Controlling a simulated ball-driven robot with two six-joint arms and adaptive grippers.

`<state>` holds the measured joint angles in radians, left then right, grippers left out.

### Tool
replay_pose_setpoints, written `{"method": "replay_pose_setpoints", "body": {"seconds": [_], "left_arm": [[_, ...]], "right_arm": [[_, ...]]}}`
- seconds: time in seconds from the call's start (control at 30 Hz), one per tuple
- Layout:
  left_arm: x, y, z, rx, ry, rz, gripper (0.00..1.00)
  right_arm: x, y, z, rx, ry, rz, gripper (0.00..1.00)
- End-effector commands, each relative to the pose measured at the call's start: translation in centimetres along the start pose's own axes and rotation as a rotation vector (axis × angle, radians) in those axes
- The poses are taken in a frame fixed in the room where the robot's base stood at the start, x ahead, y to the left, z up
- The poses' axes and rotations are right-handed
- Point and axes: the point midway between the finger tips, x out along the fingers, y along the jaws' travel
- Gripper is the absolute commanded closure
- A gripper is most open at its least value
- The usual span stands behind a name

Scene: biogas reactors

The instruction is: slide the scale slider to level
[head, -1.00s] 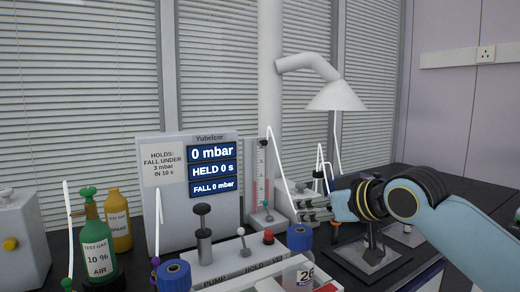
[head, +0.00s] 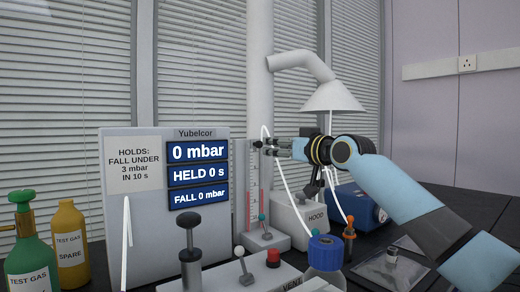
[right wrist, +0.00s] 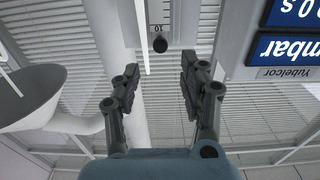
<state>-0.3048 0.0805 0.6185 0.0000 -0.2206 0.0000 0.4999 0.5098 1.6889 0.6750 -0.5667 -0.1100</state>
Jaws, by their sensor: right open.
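The upright scale (head: 241,185) stands just right of the display box, with a red column and tick marks on its face. In the right wrist view the scale (right wrist: 160,14) appears upside down, and a dark round knob (right wrist: 160,45), likely the slider, sits near its "10" mark. My right gripper (head: 266,146) is at the top of the scale, its fingers pointing left. In the right wrist view the gripper (right wrist: 156,70) is open and empty, the knob lying between and just beyond the fingertips. In the head view the fingers partly hide the knob. My left gripper is out of view.
The Yubelcor display (head: 198,150) reads 0 mbar, HELD 0 s, FALL 0 mbar. Below are a pump handle (head: 190,240), a white lever (head: 243,265) and a blue-capped bottle (head: 325,255). A lamp-shaped hood (head: 333,97) hangs behind my right arm. Gas bottles (head: 70,245) stand left.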

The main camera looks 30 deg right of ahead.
Motion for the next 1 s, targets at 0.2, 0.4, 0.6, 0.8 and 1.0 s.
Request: {"method": "replay_pose_setpoints", "body": {"seconds": [0.2, 0.4, 0.6, 0.8, 1.0], "left_arm": [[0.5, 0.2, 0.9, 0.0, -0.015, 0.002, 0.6], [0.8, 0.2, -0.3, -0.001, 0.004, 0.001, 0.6], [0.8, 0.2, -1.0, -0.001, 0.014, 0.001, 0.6], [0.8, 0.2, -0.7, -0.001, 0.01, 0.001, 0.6], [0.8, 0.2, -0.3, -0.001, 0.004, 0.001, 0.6]], "right_arm": [[4.5, -0.1, 0.1, 0.005, 0.0, -0.001, 0.57], [6.8, 0.0, 0.1, 0.001, -0.001, 0.0, 0.57], [7.3, -0.1, 0.1, -0.001, -0.002, -0.001, 0.57], [7.3, -0.1, 0.1, -0.001, -0.002, 0.0, 0.63], [7.2, -0.1, 0.1, -0.001, -0.002, 0.0, 0.9]]}}
